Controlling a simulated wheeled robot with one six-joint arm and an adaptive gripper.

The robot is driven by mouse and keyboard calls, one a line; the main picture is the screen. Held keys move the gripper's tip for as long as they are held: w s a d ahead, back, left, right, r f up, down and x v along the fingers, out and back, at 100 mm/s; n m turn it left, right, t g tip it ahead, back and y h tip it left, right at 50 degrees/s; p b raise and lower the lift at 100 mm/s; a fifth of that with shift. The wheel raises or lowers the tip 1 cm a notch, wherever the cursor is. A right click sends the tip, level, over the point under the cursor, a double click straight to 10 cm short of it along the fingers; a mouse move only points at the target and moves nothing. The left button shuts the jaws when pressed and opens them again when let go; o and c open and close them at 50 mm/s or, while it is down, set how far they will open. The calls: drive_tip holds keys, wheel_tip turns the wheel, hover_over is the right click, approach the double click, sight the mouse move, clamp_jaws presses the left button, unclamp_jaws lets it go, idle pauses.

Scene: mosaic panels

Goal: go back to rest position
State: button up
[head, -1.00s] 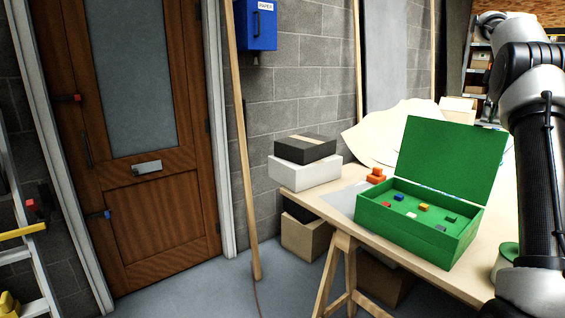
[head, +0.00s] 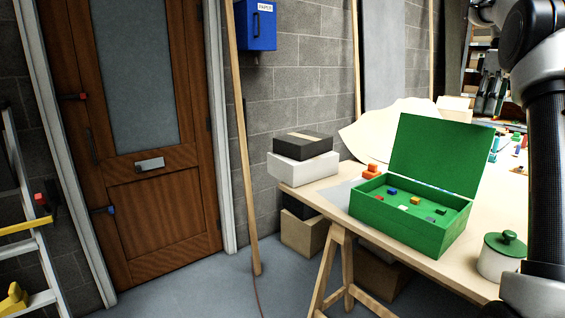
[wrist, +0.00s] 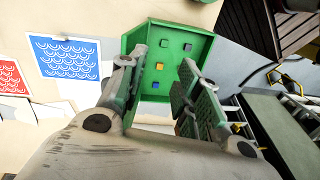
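My gripper (wrist: 157,80) shows in the wrist view with its two fingers apart and nothing between them. Beyond the fingers, and apart from them, is the open green box (wrist: 208,42). In the head view the same green box (head: 403,236) stands on the wooden table (head: 390,254) with its lid raised. Several small coloured blocks lie inside it. My arm rises along the right edge of the head view.
A green-lidded pot (head: 497,262) stands right of the box. White (head: 303,168) and black (head: 303,146) boxes are stacked at the table's left end. Floor before the wooden door (head: 155,225) looks clear.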

drive_tip(key=s+a+m+t+h, duration=0.1)
drive_tip(key=s+a+m+t, duration=0.15)
drive_tip(key=s+a, duration=1.1)
drive_tip(key=s+a+f+m+t, duration=0.1)
drive_tip(key=s+a+f+m, duration=0.1)
drive_tip(key=s+f, duration=0.5)
drive_tip(key=s+a+f+m+t, duration=0.1)
drive_tip(key=s+a+f+m, duration=0.1)
drive_tip(key=s+a+f, duration=0.2)
drive_tip(key=s+f, duration=0.3)
drive_tip(key=s, duration=0.4)
drive_tip(key=shift+f, duration=0.35)
